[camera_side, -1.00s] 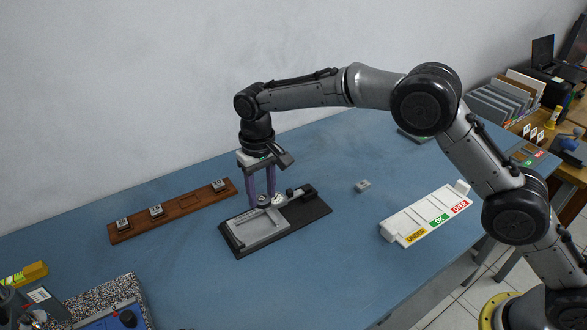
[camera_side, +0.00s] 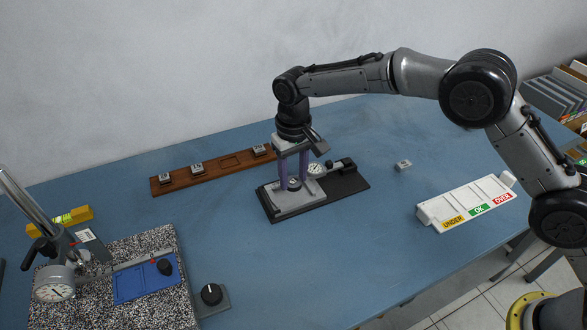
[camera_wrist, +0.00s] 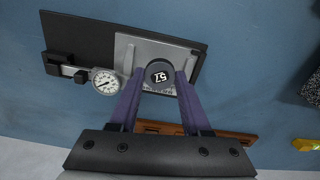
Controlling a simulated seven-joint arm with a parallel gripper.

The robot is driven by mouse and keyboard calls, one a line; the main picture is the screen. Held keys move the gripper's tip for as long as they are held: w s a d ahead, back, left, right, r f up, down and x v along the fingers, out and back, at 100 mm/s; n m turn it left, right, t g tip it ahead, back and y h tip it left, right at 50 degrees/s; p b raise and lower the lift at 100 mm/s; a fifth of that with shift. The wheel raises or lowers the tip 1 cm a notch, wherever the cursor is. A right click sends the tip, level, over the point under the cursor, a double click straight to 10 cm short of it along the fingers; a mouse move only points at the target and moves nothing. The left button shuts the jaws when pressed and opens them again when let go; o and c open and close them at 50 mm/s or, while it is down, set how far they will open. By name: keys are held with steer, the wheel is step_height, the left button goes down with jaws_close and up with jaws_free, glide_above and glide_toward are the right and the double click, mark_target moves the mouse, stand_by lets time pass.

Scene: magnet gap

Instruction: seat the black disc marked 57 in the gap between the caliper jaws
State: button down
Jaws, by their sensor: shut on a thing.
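The black disc marked 57 (camera_wrist: 158,72) is between the fingertips of my gripper (camera_wrist: 160,76), its white number facing the wrist camera. My gripper (camera_side: 293,181) is shut on it, fingers pointing down over the light metal plate of the caliper fixture (camera_side: 297,204). In the wrist view the disc overlaps the fixture's light plate (camera_wrist: 182,55), with the round dial (camera_wrist: 105,82) to its left. In the side view the dial (camera_side: 317,170) is right of the fingers. The jaw gap is not clear, and I cannot tell whether the disc touches the plate.
A wooden rack (camera_side: 213,170) with small marked blocks stands behind the fixture. A small grey block (camera_side: 403,165) lies to the right. A white UNDER/OK/OVER tray (camera_side: 467,204) is at the right. A speckled slab (camera_side: 150,252) with a gauge stand is front left. Blue table between is clear.

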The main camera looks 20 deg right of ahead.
mark_target(293, 181)
steer(key=shift+f, duration=1.8)
steer(key=shift+f, duration=0.2)
steer(key=shift+c, duration=1.4)
jaws_free()
steer(key=c, duration=0.5)
steer(key=shift+r, duration=2.25)
steer(key=o, duration=0.5)
